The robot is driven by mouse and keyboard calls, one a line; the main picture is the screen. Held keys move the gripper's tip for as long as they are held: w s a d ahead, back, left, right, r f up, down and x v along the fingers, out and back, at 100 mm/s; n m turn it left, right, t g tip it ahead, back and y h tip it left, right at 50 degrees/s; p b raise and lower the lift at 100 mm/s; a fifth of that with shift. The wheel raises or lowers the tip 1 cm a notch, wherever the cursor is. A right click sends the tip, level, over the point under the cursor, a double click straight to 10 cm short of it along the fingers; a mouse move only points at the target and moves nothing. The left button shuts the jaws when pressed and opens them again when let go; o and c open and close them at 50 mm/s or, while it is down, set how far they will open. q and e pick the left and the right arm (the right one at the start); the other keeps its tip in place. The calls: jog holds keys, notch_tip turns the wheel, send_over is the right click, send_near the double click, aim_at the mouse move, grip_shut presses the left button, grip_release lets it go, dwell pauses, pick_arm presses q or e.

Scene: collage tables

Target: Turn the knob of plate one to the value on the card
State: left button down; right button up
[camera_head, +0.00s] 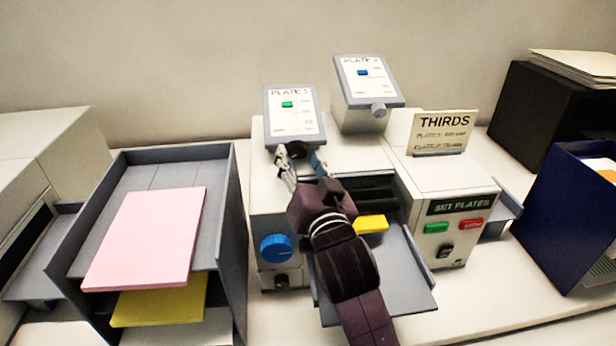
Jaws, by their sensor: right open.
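Two tilted plate panels stand on top of the beige machine. The left panel (293,118) has a green mark and the right panel (366,88) a blue mark; their digits are too small to read surely. A grey knob (378,111) sticks out below the right panel. My right gripper (301,157) is open at the lower edge of the left panel, its fingers on either side of a dark round part, probably that panel's knob, mostly hidden. I cannot tell whether they touch it. The card (442,133) reads THIRDS; its smaller lines are blurred. My left gripper is out of view.
The machine's front has a blue dial (276,248), a yellow block (371,224), and green (436,228) and red (471,225) buttons under a SET PLATES label. A grey paper rack (232,230) stands left. A blue box (555,220) and black box (530,115) stand right.

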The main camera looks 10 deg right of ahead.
jog(key=s+d, duration=0.1)
jog(key=s, duration=1)
jog(key=shift+d, duration=0.25)
jog(key=w, duration=0.1)
jog(key=w+a+n+p, duration=0.1)
jog(key=w+n+h+p, duration=0.1)
jog(key=shift+w+a+r, duration=0.25)
jog(key=shift+w+a, duration=0.1)
jog(key=shift+w+d+h, duration=0.1)
jog(key=shift+w+h, duration=0.2)
jog(key=shift+w+p, duration=0.45)
jog(key=shift+w, duration=0.2)
jog(key=w+p, duration=0.2)
jog(key=w, duration=0.4)
jog(key=shift+w+p, duration=0.1)
jog(key=shift+p, duration=0.25)
